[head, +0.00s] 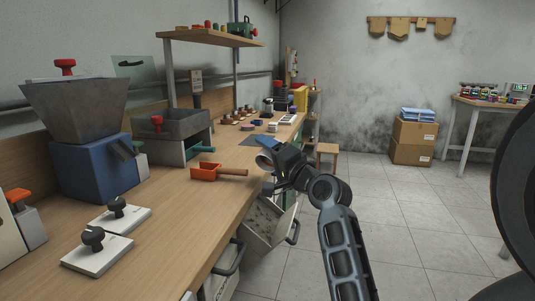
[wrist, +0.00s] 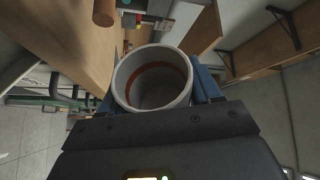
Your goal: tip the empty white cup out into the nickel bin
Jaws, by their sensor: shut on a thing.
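My gripper (head: 275,163) is shut on the white cup (head: 264,162), out past the bench's front edge. In the wrist view the cup (wrist: 152,95) sits between the blue fingers with its mouth towards the camera. Its inside shows a red-brown band and a grey bottom, with no loose contents visible. A grey metal bin (head: 262,222) hangs tilted out from the bench front, below my gripper in the head view. It is probably the nickel bin, but I can read no label. Part of it is hidden behind my arm.
An orange scoop (head: 204,173) with a wooden handle lies near the bench edge, left of the cup. Another bin handle (head: 230,258) sticks out nearer me. A blue machine with a grey hopper (head: 75,105) stands on the bench.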

